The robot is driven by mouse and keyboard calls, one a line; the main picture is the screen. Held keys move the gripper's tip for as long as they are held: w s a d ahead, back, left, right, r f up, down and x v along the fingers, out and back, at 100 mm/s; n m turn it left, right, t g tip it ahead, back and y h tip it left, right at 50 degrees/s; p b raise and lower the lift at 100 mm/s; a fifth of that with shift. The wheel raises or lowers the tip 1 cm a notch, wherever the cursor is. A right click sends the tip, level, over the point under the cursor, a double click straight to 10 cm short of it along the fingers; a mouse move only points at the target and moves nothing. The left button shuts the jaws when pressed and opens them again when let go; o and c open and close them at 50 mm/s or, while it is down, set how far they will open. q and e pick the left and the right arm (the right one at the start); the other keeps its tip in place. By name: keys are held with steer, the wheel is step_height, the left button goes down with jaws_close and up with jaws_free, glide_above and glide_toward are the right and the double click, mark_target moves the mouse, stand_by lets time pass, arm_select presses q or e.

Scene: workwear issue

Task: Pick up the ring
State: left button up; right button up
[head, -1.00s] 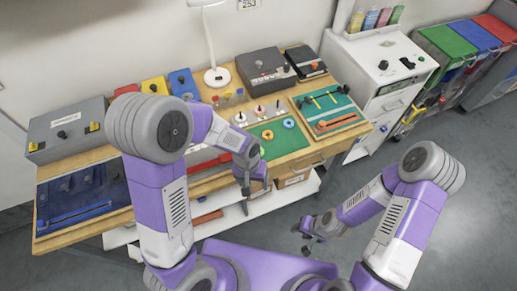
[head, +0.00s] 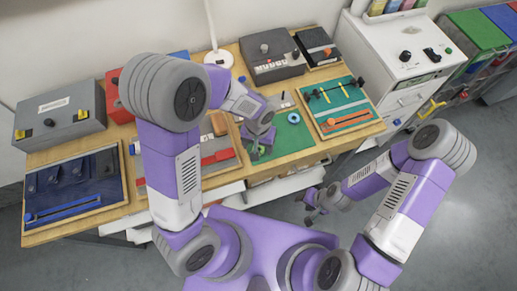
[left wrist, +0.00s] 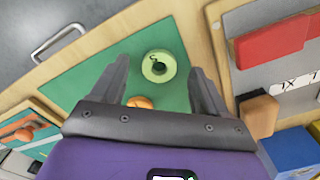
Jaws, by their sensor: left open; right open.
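An orange piece (left wrist: 140,101) behind the ring is partly hidden by the gripper. In the head view, my left gripper (head: 259,150) is over the left part of the green mat (head: 288,138), where a blue ring (head: 293,118) lies to its right. My right gripper (head: 312,207) is open, low in front of the bench.
A teal board with sliders (head: 338,105) lies right of the mat. A grey panel with a red bar (head: 220,157) is left of it. Grey boxes (head: 272,58) stand behind. A white cabinet (head: 400,60) is at the right.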

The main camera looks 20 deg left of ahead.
arm_select(q)
steer(key=shift+f, duration=0.55)
steer(key=c, duration=1.1)
